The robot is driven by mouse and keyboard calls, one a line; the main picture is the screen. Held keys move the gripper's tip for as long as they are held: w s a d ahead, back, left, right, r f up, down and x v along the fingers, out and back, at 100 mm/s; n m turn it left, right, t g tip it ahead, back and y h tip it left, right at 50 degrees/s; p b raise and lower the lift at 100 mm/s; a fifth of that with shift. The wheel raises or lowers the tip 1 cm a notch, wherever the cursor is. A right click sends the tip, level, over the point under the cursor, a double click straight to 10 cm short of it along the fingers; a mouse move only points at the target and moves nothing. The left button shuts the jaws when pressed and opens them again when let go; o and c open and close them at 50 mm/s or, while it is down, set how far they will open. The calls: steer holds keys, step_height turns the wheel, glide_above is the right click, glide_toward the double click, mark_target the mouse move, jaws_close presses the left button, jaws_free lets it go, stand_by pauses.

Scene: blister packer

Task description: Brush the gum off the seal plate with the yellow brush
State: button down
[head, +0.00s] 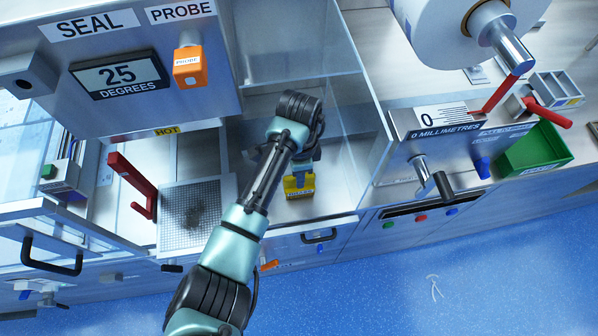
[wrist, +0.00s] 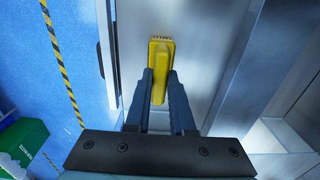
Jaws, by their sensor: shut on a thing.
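The yellow brush (wrist: 160,62) sits between my fingers in the wrist view, with short bristles at its far end. My gripper (wrist: 160,88) is shut on it. In the head view a yellow piece with a dark label (head: 299,187) shows below my gripper (head: 301,168), over the metal floor of the middle bay; I cannot tell whether it touches the floor. The seal plate (head: 172,230) is a pale gridded plate to the left of my gripper. A dark grey smudge, the gum (head: 194,214), lies near its middle.
A red lever (head: 135,183) stands just left of the plate. The seal housing (head: 130,65), showing 25 degrees, overhangs behind, with a HOT label (head: 167,131) below. A clear panel (head: 385,140) bounds the bay on the right. A green bin (head: 535,148) stands far right.

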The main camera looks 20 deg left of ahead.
steer(key=shift+f, duration=0.25)
steer(key=c, duration=0.7)
jaws_free()
step_height(320, 180, up, 13)
